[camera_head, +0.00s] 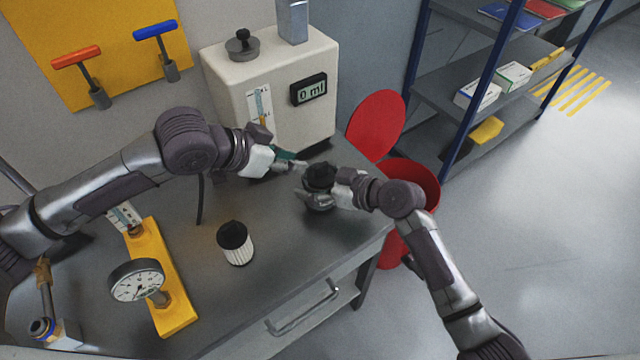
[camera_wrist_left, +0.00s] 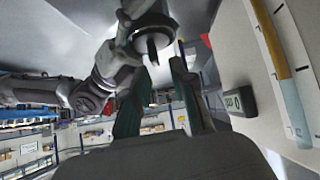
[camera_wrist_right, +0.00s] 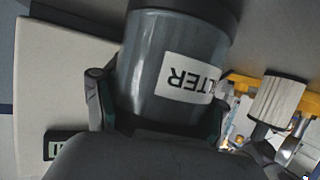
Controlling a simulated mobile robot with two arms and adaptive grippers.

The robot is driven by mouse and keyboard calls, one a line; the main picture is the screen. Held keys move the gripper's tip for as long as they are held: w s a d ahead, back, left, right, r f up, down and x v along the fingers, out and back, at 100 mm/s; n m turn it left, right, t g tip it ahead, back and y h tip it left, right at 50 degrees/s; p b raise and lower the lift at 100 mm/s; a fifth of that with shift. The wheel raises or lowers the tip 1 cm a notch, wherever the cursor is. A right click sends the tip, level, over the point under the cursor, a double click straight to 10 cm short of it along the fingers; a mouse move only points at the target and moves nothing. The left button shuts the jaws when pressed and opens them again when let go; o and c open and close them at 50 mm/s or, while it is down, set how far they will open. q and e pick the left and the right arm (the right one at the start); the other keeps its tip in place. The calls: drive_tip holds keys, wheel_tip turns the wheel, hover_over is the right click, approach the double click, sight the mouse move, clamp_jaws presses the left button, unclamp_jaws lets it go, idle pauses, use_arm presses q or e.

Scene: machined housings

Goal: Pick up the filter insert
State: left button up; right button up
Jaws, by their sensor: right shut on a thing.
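The filter insert (camera_head: 236,250), a white pleated cylinder with a black cap, stands on the grey workbench (camera_head: 205,285), apart from both grippers. It also shows at the right of the right wrist view (camera_wrist_right: 277,100). My right gripper (camera_head: 318,196) is shut around a dark grey cylindrical housing (camera_wrist_right: 170,70) labelled FILTER, and holds it near the bench's back right; it shows dark-topped in the head view (camera_head: 319,176). My left gripper (camera_head: 292,163) is close beside that housing. Its fingers are apart with nothing between them in the left wrist view (camera_wrist_left: 158,105).
A white machine (camera_head: 228,75) with a display reading 0 ml stands behind the grippers. A yellow fixture with a dial gauge (camera_head: 137,281) is on the left. A red bin (camera_head: 420,185) with raised lid stands off the bench's right end. Bench space around the insert is clear.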

sight(314, 168)
use_arm(q)
drive_tip(key=s+a+t+h, duration=0.2)
drive_tip(key=s+h, duration=0.1)
drive_tip(key=s, duration=0.1)
drive_tip(key=shift+m, duration=0.3)
drive_tip(key=x, duration=0.6)
drive_tip(key=shift+w+a, duration=0.1)
drive_tip(key=shift+w, duration=0.2)
drive_tip(key=shift+t, duration=0.3)
drive_tip(key=x, duration=0.5)
drive_tip(key=shift+w+f, duration=0.25)
drive_tip(key=shift+f, duration=0.05)
clamp_jaws()
